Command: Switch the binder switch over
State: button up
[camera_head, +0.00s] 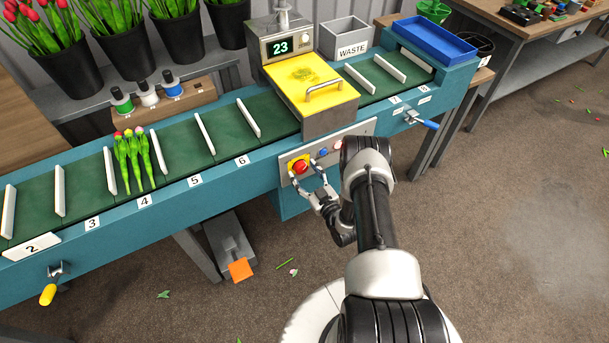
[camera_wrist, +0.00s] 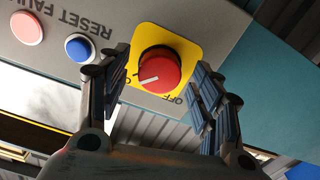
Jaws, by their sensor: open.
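The binder switch is a red round knob (camera_wrist: 160,70) with a white pointer line, on a yellow plate (camera_wrist: 189,46) on a grey panel. In the wrist view the pointer line slants to the lower left, and the lettering OFF shows beside the knob. In the head view the red knob (camera_head: 300,167) is on the front of the machine below the yellow cover. My gripper (camera_head: 304,172) is open in front of it. In the wrist view my gripper (camera_wrist: 162,72) has one finger on each side of the knob; whether they touch it I cannot tell.
A blue button (camera_wrist: 79,47) and a pink-red button (camera_wrist: 27,28) lie beside the switch, near RESET FAULT lettering. The yellow cover (camera_head: 302,78) with its handle is above. Tulips (camera_head: 133,162) lie on the green conveyor. A blue-handled lever (camera_head: 425,123) sticks out at right.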

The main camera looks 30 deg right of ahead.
jog(key=shift+w, duration=0.3)
jog(key=shift+c, duration=0.5)
jog(key=c, duration=1)
